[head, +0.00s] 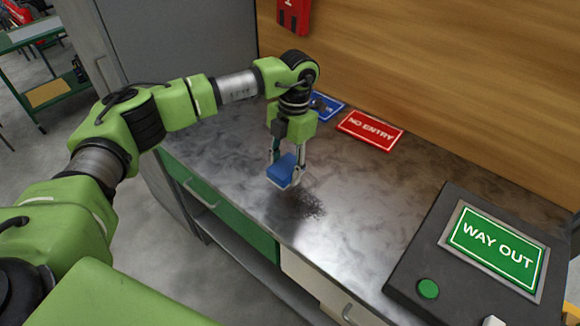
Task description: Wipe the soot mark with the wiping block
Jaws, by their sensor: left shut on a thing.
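The wiping block (283,171), blue with a pale underside, is held in my left gripper (286,160). The gripper points down and is shut on the block, a little above the metal worktop (370,210). The soot mark (305,205) is a dark speckled patch on the worktop, just right of and nearer than the block. A dark shadow blends into the mark's left side, so its edge there is hard to tell. My right gripper is not in view.
A red NO ENTRY sign (370,131) and a partly hidden blue sign (328,106) lie at the back. A dark box with a green WAY OUT sign (492,246) and a green button (428,289) stands at the right. The worktop between is clear.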

